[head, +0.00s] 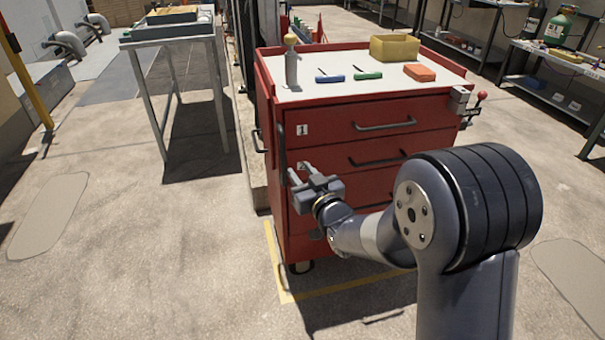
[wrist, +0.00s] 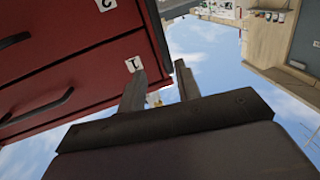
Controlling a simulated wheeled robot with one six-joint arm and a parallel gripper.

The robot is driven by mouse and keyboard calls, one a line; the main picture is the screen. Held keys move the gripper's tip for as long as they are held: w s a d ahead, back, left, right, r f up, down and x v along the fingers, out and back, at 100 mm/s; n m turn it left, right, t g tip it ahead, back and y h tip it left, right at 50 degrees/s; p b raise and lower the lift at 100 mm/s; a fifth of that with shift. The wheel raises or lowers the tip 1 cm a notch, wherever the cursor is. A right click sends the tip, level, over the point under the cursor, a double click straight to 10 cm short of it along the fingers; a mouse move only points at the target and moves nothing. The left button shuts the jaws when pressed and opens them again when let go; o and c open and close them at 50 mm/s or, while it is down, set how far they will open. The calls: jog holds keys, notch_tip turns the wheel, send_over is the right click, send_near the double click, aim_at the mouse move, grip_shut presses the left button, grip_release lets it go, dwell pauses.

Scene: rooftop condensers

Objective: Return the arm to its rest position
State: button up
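My gripper (head: 300,174) is in front of the left part of the red drawer cart (head: 350,205) in the head view. Its fingers point up and a little left. My grey arm bends from the lower right of the head view, through a large dark joint, to the gripper. The red cart (wrist: 70,60) fills the left of the wrist view, with labels and dark handles. I cannot tell whether the gripper touches the cart.
The cart's white top carries a yellow bin (head: 394,48), an orange box (head: 420,72), a blue tool (head: 330,78), a green tool (head: 368,76) and an upright grey handle (head: 291,65). A grey table (head: 168,38) stands back left. Open concrete floor (head: 130,250) lies left.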

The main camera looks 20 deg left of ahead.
aim_at(284, 152)
jog(key=shift+w+a, duration=0.1)
jog(key=b+x, duration=0.1)
jog(key=x, duration=0.9)
jog(key=shift+w+a, duration=0.15)
jog(key=shift+a, duration=0.05)
jog(key=shift+w+d, duration=0.3)
